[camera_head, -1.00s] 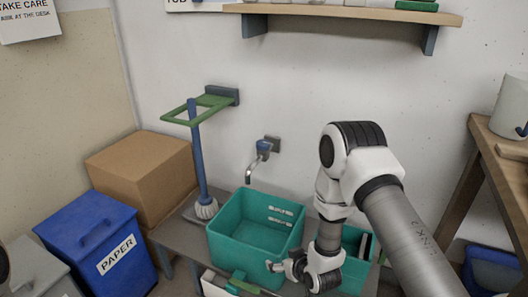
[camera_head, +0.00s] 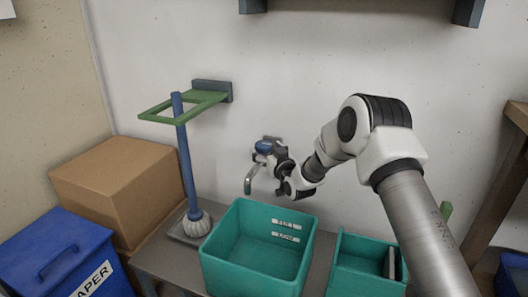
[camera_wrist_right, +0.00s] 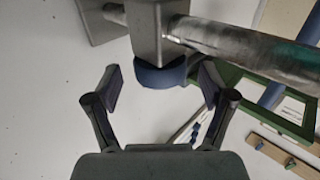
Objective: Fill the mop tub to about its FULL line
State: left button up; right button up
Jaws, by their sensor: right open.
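The teal mop tub (camera_head: 213,270) stands on the grey bench under the tap. Its inner back wall carries two white label marks, too small to read surely, and I see no water in it. The wall tap has a metal spout (camera_head: 249,184) pointing down over the tub's back edge and a blue knob (camera_head: 263,146). No stream shows. My right gripper (camera_head: 272,159) is at the tap. In the right wrist view the open gripper (camera_wrist_right: 161,84) has a finger on each side of the blue knob (camera_wrist_right: 156,75); contact is unclear. My left gripper is out of view.
A second teal container (camera_head: 346,283) stands right of the tub. A blue-handled mop (camera_head: 185,160) stands at the left by a green wall bracket (camera_head: 158,117). A cardboard box (camera_head: 115,180) and blue paper bin (camera_head: 55,250) are further left.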

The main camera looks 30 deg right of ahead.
jog(key=shift+w+r, duration=0.15)
jog(key=shift+w, duration=0.5)
jog(key=c, duration=1.2)
jog(key=shift+o, duration=0.2)
jog(key=shift+r+m+h, duration=0.1)
jog(key=shift+m+h, duration=0.2)
jog(key=shift+h, duration=0.1)
jog(key=m+h, duration=0.1)
jog(key=m+h+p, duration=0.1)
jog(key=h, duration=0.1)
jog(key=g+h+p, duration=0.1)
jog(key=shift+a+r+m, duration=0.1)
jog(key=shift+a+m, duration=0.15)
jog(key=shift+m, duration=0.15)
jog(key=shift+w+m+g+h+p, duration=0.1)
jog(key=shift+m+g+h+p, duration=0.95)
jog(key=shift+h, duration=0.85)
jog(key=shift+m, duration=0.25)
jog(key=o, duration=1.2)
jog(key=shift+c, duration=0.2)
